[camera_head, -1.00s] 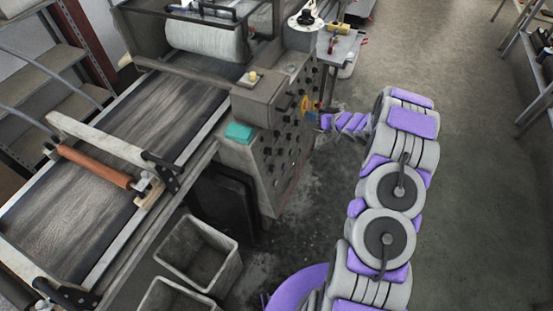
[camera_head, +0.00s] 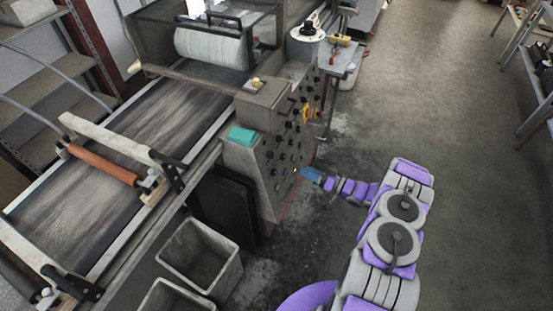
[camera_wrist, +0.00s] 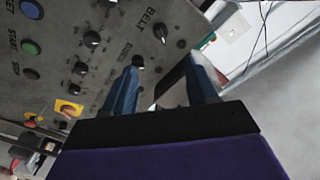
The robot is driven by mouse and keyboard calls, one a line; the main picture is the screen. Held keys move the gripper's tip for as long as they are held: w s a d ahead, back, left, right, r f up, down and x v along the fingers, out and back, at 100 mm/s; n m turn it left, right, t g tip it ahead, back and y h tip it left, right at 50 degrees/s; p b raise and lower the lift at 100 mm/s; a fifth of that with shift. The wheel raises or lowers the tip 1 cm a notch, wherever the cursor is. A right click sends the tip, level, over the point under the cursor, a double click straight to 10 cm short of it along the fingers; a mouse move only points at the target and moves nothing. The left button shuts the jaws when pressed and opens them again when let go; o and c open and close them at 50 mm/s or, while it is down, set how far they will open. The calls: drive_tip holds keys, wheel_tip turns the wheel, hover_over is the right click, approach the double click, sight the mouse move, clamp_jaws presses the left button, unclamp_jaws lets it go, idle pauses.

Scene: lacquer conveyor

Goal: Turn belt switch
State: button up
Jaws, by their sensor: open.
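The grey control panel (camera_head: 262,160) on the machine's side carries several black knobs. In the wrist view the panel (camera_wrist: 105,62) fills the upper left, tilted. A black knob (camera_wrist: 161,32) sits beside the word BELT, beyond my fingertips. Another black knob (camera_wrist: 138,61) shows close to the left fingertip; I cannot tell whether they touch. My gripper (camera_wrist: 163,66) is open, its two blue fingers apart with nothing between them. In the head view my gripper (camera_head: 309,174) is at the lower right part of the panel; the panel's knobs there are too small to read.
A yellow switch (camera_wrist: 68,108), a green START button (camera_wrist: 31,47) and a blue button (camera_wrist: 31,9) are on the panel's left in the wrist view. Grey bins (camera_head: 200,255) stand below the conveyor belt (camera_head: 75,215). The floor (camera_head: 440,110) to the right is open.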

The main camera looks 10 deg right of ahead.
sight(271, 155)
drive_tip(key=b+x, duration=0.3)
drive_tip(key=x, duration=1.2)
drive_tip(key=shift+c, duration=0.3)
drive_tip(key=c, duration=1)
